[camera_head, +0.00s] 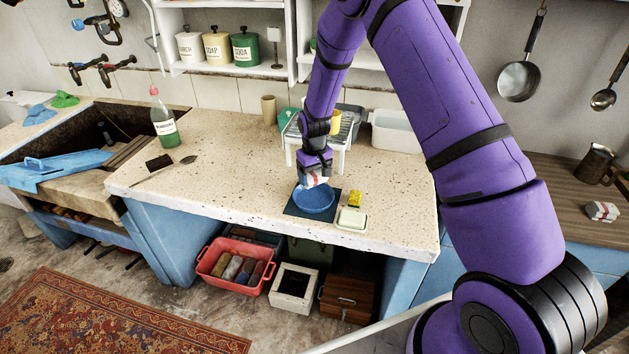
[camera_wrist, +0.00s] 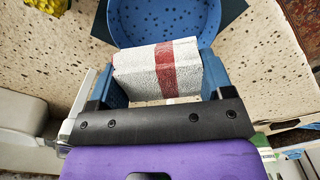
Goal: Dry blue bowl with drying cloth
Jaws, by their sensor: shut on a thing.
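The blue bowl (camera_head: 316,204) stands upright on a dark square mat (camera_head: 292,209) near the front of the speckled counter. Its inside shows dark spots in the wrist view (camera_wrist: 165,20). My gripper (camera_head: 316,175) is shut on the drying cloth (camera_wrist: 140,72), a folded white cloth with a red stripe, which also shows in the head view (camera_head: 314,181). The cloth is at the bowl's back rim; I cannot tell whether it touches the bowl. The fingers flank the cloth on both sides.
A yellow sponge-like block (camera_head: 355,198) and a pale green dish (camera_head: 351,219) lie right of the bowl. A white rack (camera_head: 343,140) stands close behind my gripper, with a white tub (camera_head: 398,131) beside it. A green bottle (camera_head: 163,120) stands left; the counter between is mostly clear.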

